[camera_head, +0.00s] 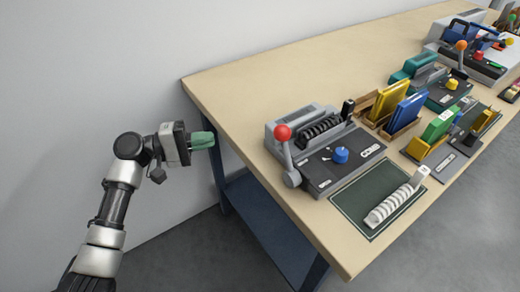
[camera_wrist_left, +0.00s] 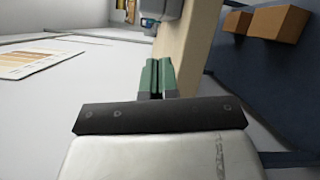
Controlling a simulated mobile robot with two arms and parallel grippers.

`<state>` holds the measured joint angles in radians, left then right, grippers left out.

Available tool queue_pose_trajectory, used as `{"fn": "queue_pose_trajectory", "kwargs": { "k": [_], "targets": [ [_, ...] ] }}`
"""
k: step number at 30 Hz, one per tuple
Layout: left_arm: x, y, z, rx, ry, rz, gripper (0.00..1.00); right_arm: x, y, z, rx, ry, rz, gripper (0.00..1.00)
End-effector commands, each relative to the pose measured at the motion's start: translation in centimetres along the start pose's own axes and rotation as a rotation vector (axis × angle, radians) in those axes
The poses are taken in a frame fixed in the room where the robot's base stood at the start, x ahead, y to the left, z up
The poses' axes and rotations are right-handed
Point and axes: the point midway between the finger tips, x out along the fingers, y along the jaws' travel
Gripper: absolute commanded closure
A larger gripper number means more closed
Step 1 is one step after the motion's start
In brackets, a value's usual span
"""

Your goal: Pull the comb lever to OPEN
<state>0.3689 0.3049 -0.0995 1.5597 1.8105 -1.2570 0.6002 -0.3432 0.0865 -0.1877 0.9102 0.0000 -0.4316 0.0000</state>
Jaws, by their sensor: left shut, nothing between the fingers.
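The comb machine (camera_head: 335,172) is a grey unit with a dark front deck, standing near the left end of the table. Its comb lever (camera_head: 287,152) rises on the machine's left side and is topped by a red ball (camera_head: 283,132). A blue knob (camera_head: 341,155) sits on the deck. A black comb (camera_head: 320,130) lies along the machine's rear part. My left gripper (camera_head: 213,140) has green fingers and is shut and empty, left of the table edge and apart from the lever. Its fingers also show in the left wrist view (camera_wrist_left: 157,77). My right gripper is not in view.
The wooden table (camera_head: 235,80) runs to the upper right on blue legs. A green mat (camera_head: 345,202) with a white comb (camera_head: 392,204) lies in front of the machine. Yellow and blue books (camera_head: 404,112) stand to its right. The far left tabletop is bare.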

Motion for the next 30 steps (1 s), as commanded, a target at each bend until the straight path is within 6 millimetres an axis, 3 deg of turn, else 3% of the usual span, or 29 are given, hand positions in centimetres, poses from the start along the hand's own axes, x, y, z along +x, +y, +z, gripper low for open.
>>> {"fn": "queue_pose_trajectory", "kwargs": {
  "k": [1, 3, 6, 19, 23, 30],
  "targets": [
    [-0.1, 1.4, 1.2, 0.022, -0.069, 0.029, 1.0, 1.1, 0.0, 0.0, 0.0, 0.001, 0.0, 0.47],
    [-0.3, 3.3, 2.8, 0.036, -0.142, 0.055, 1.0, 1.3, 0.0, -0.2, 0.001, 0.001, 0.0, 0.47],
    [-0.4, 4.6, 4.0, 0.046, -0.198, 0.073, 1.0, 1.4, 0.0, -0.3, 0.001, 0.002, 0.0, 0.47],
    [-0.1, 5.0, 4.3, 0.046, -0.208, 0.078, 1.0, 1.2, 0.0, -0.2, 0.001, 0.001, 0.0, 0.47],
    [1.5, 5.2, 4.7, 0.046, -0.21, 0.08, 1.0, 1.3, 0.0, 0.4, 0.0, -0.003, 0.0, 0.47],
    [6.3, 5.6, 5.7, 0.046, -0.21, 0.08, 1.0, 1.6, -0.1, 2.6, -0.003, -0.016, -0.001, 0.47]
  ]
}}
